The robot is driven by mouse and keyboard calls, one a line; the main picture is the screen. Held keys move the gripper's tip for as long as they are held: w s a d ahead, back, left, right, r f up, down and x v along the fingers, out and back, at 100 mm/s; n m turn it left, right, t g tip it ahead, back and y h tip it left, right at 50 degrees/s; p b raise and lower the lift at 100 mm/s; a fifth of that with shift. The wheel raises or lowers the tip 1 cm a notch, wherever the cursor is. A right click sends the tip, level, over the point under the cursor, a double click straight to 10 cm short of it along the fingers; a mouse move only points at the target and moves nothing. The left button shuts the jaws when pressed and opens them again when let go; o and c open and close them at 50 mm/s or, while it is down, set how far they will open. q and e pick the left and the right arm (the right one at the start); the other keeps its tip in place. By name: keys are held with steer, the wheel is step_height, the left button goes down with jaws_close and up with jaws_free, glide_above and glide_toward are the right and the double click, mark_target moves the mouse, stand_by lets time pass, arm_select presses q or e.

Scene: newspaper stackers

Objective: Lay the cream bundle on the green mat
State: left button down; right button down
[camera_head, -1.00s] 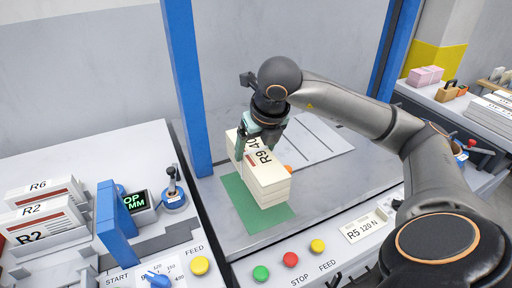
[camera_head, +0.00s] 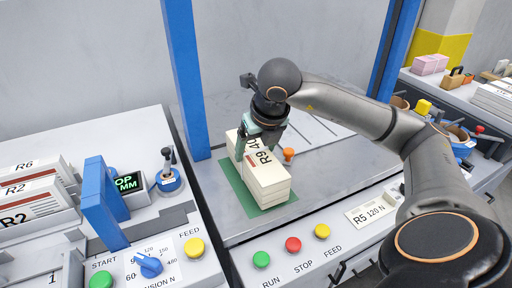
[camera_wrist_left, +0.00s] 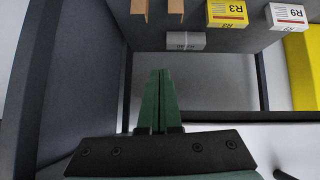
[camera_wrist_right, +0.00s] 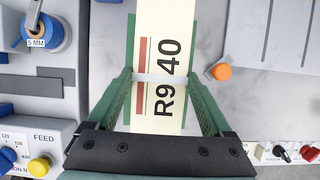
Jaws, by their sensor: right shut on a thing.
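The cream bundle (camera_head: 268,180), marked R9 40, is a banded stack of newspapers over the green mat (camera_head: 243,194). Thin strips of mat show at its left and front; I cannot tell whether it rests on the mat or hangs just above. My right gripper (camera_head: 258,146) is shut on the bundle from above. The right wrist view shows the fingers (camera_wrist_right: 160,78) on both sides of the bundle (camera_wrist_right: 159,45) at its white band, with mat (camera_wrist_right: 192,45) along both long sides. My left gripper (camera_wrist_left: 158,75) is shut and empty in its wrist view, away from the bundle.
An orange knob (camera_head: 288,153) stands close right of the bundle. A blue post (camera_head: 186,80) rises behind left. Buttons, including a red one (camera_head: 293,244), line the front panel. The left machine has a blue bracket (camera_head: 103,200). Bare grey table lies right of the mat.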

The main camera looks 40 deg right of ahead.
steer(key=shift+f+b, duration=0.45)
steer(key=shift+b, duration=0.1)
stand_by(0.4)
